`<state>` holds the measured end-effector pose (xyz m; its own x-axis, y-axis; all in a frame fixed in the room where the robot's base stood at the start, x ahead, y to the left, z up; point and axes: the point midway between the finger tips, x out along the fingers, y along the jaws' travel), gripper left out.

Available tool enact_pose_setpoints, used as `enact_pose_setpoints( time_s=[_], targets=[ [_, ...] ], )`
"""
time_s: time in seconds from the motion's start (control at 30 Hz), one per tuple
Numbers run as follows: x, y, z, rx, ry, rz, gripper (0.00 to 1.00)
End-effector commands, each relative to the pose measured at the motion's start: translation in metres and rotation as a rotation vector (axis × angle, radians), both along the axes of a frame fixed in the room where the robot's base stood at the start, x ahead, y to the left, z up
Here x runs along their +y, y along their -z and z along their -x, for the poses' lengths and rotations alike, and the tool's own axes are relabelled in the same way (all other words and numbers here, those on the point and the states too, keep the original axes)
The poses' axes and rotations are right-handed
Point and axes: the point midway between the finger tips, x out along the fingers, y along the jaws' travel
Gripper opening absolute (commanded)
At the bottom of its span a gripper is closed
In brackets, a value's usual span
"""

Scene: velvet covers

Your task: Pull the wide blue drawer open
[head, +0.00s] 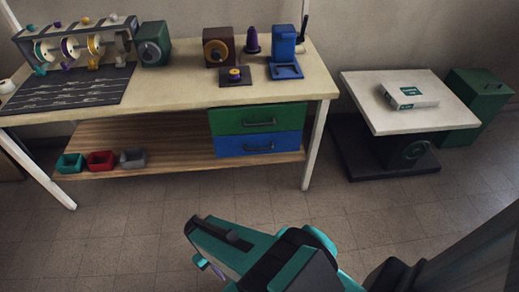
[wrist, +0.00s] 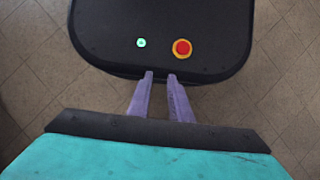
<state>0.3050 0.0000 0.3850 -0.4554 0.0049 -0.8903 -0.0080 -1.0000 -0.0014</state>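The wide blue drawer (head: 258,145) is under the right end of the workbench, directly below a green drawer (head: 258,119). It looks shut, its front about flush with the green one, and has a dark bar handle (head: 258,148). My gripper shows in the wrist view (wrist: 160,76) as two purple fingers with a narrow gap between them and nothing held. The fingers point toward my own dark base. In the head view my arm is in the foreground, well in front of and below the drawers, touching nothing there.
The workbench (head: 190,90) has a leg (head: 316,145) just right of the drawers. Green, red (head: 101,161) and grey bins sit on its lower shelf (head: 150,135). A white-topped lift table (head: 400,115) stands at the right. The tiled floor before the drawers is clear.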

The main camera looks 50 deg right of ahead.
Motion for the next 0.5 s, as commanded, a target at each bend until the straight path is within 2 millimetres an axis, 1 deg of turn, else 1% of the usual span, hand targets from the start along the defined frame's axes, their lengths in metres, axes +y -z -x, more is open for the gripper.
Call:
enact_pose_setpoints(
  time_s=[0.17,0.27,0.37,0.5],
  targets=[
    [-0.002,0.006,-0.011,-0.002,0.065,-0.020,0.19],
    [-0.001,0.012,-0.022,-0.005,0.140,-0.043,0.19],
    [-0.005,0.016,-0.038,-0.008,0.230,-0.074,0.19],
    [-0.015,0.021,-0.063,-0.017,0.370,-0.128,0.19]
  ],
)
